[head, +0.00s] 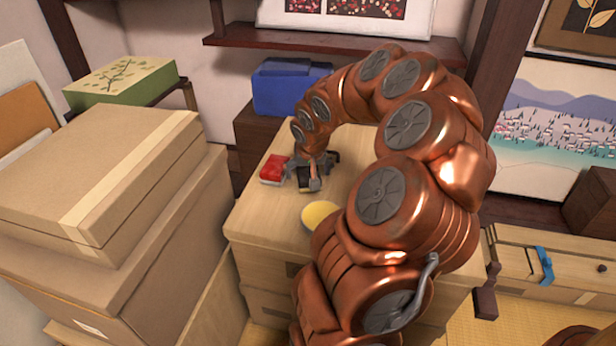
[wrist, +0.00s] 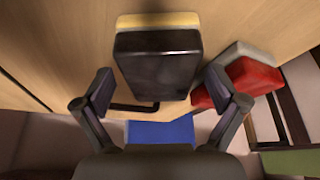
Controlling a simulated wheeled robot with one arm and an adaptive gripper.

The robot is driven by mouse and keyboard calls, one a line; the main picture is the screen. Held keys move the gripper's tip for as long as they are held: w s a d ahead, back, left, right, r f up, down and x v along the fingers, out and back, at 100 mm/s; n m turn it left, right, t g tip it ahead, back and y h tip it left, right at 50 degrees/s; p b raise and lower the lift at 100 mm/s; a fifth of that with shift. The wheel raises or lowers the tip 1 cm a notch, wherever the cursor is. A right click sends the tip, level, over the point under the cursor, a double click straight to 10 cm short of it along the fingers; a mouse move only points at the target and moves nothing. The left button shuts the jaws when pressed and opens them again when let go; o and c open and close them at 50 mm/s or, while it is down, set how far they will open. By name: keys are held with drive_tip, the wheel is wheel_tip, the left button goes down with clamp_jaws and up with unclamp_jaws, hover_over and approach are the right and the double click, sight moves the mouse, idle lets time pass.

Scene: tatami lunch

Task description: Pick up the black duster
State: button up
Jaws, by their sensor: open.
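The black duster (wrist: 157,68), a dark block with a pale yellow edge, lies on the wooden cabinet top in the wrist view. In the head view it (head: 305,181) is partly hidden by my gripper (head: 316,172). My gripper (wrist: 160,88) is open, with one finger on each side of the duster's near part. There is a gap on the left; the right finger looks closer. I cannot tell whether either finger touches it.
A red and white block (wrist: 246,82) lies close on the right in the wrist view; it also shows in the head view (head: 273,169). A yellow round thing (head: 320,214) sits on the cabinet top (head: 262,222). A blue box (head: 285,92) stands behind; cardboard boxes (head: 100,190) are stacked left.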

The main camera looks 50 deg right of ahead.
sight(308, 170)
drive_tip(key=shift+f+b, duration=0.2)
drive_tip(key=shift+b, duration=0.1)
idle(0.4)
drive_tip(key=c, duration=1.4)
drive_tip(key=shift+r, duration=0.2)
drive_tip(key=shift+r+p, duration=1.15)
drive_tip(key=shift+r, duration=0.8)
drive_tip(key=s+a, duration=0.3)
drive_tip(key=s, duration=0.1)
drive_tip(key=s+a+p, duration=0.1)
drive_tip(key=s+a, duration=0.3)
drive_tip(key=s+a+r, duration=0.1)
drive_tip(key=s+a, duration=0.2)
drive_tip(key=s, duration=0.1)
drive_tip(key=shift+s+a+r, duration=0.1)
drive_tip(key=shift+s+a, duration=0.05)
drive_tip(key=shift+a, duration=0.05)
drive_tip(key=o, duration=0.8)
drive_tip(key=c, duration=0.5)
